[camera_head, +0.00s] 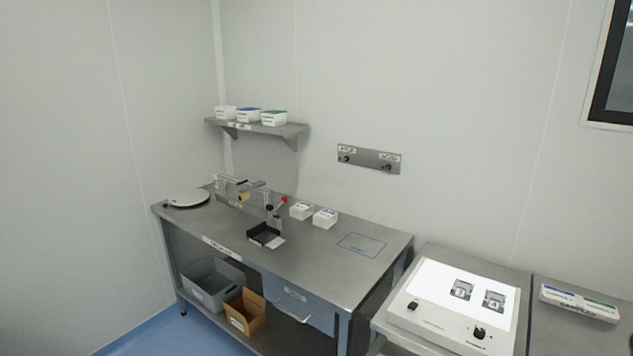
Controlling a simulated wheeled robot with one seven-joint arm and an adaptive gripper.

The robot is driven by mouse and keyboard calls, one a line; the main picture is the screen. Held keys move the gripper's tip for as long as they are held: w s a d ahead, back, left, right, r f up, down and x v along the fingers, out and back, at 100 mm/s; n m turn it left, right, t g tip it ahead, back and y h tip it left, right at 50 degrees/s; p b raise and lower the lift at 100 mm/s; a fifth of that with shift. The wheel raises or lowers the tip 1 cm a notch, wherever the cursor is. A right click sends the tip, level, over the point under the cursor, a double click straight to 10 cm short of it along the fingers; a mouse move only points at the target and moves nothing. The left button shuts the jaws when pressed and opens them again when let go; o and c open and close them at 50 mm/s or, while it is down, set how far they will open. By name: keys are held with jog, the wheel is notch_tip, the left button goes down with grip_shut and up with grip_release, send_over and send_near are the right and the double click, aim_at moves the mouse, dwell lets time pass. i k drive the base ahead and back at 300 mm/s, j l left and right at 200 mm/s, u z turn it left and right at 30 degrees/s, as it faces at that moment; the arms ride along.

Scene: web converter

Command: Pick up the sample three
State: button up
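Two small dark square pieces with pale number labels lie side by side on a lit white light box (440,318) at the lower right. The left piece looks marked 3, so it appears to be sample three (462,290). The right piece (494,301) looks marked 4. The marks are small and hard to read for sure. Both pieces lie flat and apart from each other, with nothing covering them. My gripper is not in view.
The light box has a dark knob (479,333) at its front. A long white box (579,303) lies to its right. A steel table (330,270) at left holds a cutting device, a black tray (265,236) and white boxes. A wall shelf (257,127) hangs above.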

aim_at(463, 290)
jog(key=k+j+u, duration=0.3)
jog(key=i+z, duration=0.1)
jog(key=z, duration=2.75)
jog(key=u, duration=1.8)
jog(key=l+u, duration=0.2)
jog(key=l, duration=0.4)
